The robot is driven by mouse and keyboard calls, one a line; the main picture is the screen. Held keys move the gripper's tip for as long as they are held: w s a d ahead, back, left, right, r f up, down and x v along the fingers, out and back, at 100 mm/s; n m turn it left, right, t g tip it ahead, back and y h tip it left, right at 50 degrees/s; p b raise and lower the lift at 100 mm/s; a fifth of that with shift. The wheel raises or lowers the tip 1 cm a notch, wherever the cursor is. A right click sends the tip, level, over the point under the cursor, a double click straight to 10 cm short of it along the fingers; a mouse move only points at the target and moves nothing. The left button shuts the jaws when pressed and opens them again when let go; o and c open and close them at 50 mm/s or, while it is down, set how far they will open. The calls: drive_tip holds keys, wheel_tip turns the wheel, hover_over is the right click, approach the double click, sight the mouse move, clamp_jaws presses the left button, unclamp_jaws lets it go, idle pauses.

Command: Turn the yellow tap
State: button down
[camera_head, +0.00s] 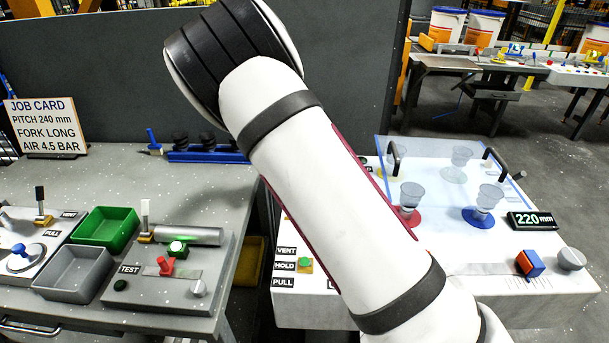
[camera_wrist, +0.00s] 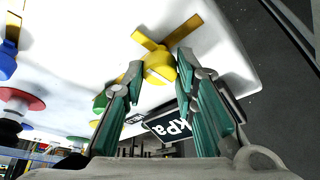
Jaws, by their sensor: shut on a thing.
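The yellow tap (camera_wrist: 159,58) shows in the wrist view, on a white panel, with two yellow-brown arms spreading from its hub. My gripper (camera_wrist: 160,72) has its two green-padded fingers on either side of the tap's near end and is shut on it. In the head view my white arm crosses the middle of the picture, and I cannot make out the gripper or the tap there.
A kPa display (camera_wrist: 172,127) lies close below the fingers in the wrist view. In the head view, the white bench (camera_head: 560,288) carries a clear cover, cups and a 220 mm display (camera_head: 531,220). A grey bench (camera_head: 215,190) with a green bin (camera_head: 106,228) stands left.

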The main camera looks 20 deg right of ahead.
idle(0.3)
drive_tip(key=c, duration=1.3)
unclamp_jaws()
drive_tip(key=v, duration=1.2)
drive_tip(key=shift+s+d, duration=0.1)
drive_tip(key=shift+d, duration=0.05)
